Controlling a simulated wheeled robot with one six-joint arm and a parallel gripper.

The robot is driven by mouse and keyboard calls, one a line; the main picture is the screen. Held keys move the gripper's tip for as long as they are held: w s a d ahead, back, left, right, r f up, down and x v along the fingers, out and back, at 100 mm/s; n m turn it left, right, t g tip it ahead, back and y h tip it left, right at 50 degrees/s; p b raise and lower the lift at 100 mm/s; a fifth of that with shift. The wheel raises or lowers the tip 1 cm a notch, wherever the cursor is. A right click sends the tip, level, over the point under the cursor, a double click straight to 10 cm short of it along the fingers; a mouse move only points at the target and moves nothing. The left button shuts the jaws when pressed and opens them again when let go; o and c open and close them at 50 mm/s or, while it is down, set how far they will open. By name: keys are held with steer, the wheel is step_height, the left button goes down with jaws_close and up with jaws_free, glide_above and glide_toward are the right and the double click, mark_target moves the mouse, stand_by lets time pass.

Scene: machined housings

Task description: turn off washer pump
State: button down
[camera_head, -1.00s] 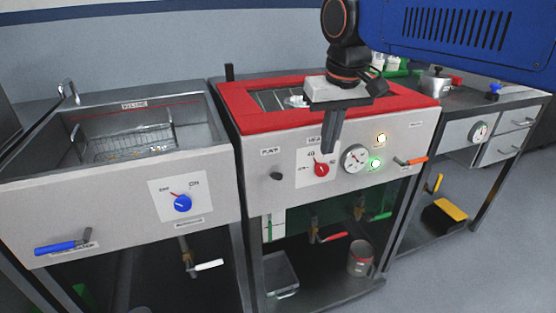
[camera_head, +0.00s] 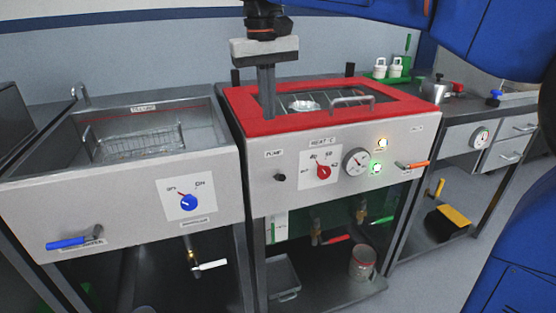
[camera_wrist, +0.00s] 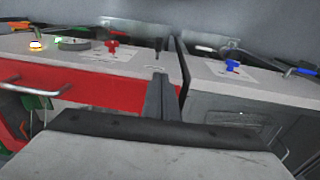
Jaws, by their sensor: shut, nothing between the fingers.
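The red-rimmed tank unit (camera_head: 340,122) stands mid-picture in the head view. On its front panel is a small black knob (camera_head: 281,178) under a label reading PUMP. To its right is a red heat dial (camera_head: 323,172). The black knob (camera_wrist: 159,45) and red dial (camera_wrist: 113,49) also show in the wrist view. My gripper (camera_head: 268,114) points down with its fingers together and empty, over the tank's left end in the head view. It is above and apart from the black knob. Its fingers (camera_wrist: 160,98) also show in the wrist view.
A second tank (camera_head: 100,190) on the left has a blue ON/OFF knob (camera_head: 188,202) and a blue lever (camera_head: 75,243). A gauge (camera_head: 357,161), lit lamps and an orange-handled lever (camera_head: 412,165) sit right of the dial. A metal handle (camera_head: 352,100) rises inside the red rim.

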mark_target(271, 143)
steer(key=shift+f, duration=0.1)
steer(key=f, duration=0.9)
steer(key=shift+w+d+f, duration=0.25)
steer(key=shift+w+f, duration=0.05)
steer(key=shift+f, duration=0.05)
steer(key=f, duration=0.1)
steer(key=s+d+f, duration=0.1)
steer(key=shift+s+f, duration=0.15)
steer(key=shift+f, duration=0.15)
steer(key=shift+s+d+f, duration=0.15)
steer(key=shift+s+f, duration=0.05)
steer(key=shift+f, duration=0.25)
